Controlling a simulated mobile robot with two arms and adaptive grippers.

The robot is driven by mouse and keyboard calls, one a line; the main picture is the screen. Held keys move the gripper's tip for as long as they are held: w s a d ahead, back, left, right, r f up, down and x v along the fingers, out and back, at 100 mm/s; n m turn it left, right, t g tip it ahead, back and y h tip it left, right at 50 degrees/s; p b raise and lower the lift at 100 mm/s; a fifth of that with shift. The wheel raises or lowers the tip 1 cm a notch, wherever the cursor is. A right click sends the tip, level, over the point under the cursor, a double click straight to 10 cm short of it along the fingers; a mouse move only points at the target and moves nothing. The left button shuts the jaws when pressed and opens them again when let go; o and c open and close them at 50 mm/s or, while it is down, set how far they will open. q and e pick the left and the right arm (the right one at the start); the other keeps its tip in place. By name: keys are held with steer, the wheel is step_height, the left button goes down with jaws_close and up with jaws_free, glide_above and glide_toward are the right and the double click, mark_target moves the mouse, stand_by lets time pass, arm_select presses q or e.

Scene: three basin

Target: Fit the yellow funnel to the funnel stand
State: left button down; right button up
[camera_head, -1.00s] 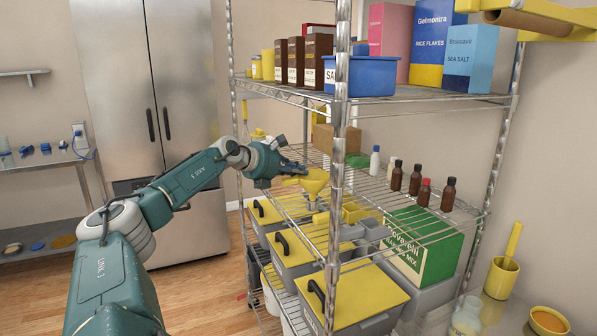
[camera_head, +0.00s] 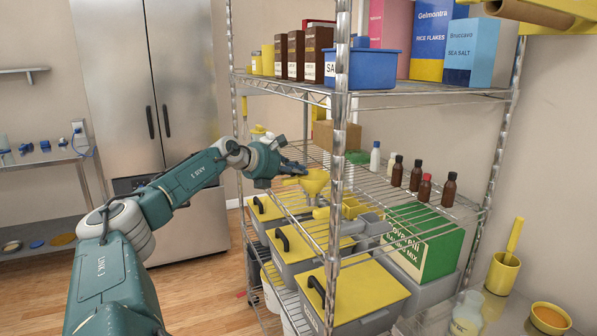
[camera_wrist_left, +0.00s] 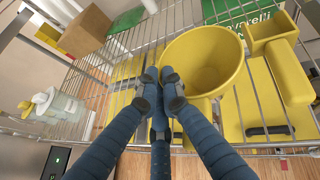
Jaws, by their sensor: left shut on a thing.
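The yellow funnel (camera_head: 316,181) is at the middle wire shelf, wide mouth upward. In the left wrist view the funnel (camera_wrist_left: 203,62) shows its open bowl, just right of the fingertips. My left gripper (camera_head: 298,170) reaches in from the left and is shut on the funnel's near edge; in the wrist view its dark blue fingers (camera_wrist_left: 165,88) meet at the rim. The funnel's spout is mostly hidden, so I cannot tell whether it touches the shelf. I cannot make out the funnel stand. My right gripper is not in view.
A yellow scoop (camera_head: 353,207) lies right of the funnel. Several brown bottles (camera_head: 416,175) stand farther back on the middle shelf (camera_head: 455,212). The shelf's front post (camera_head: 335,200) stands close right of the funnel. Yellow-lidded bins (camera_head: 365,293) are below.

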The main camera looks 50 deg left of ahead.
arm_select(q)
steer(key=shift+f, duration=0.1)
stand_by(0.4)
steer(key=shift+f+b, duration=0.55)
steer(key=shift+b, duration=0.1)
steer(key=shift+r, duration=0.1)
steer(key=c, duration=1.9)
jaws_free()
steer(key=shift+o, duration=0.2)
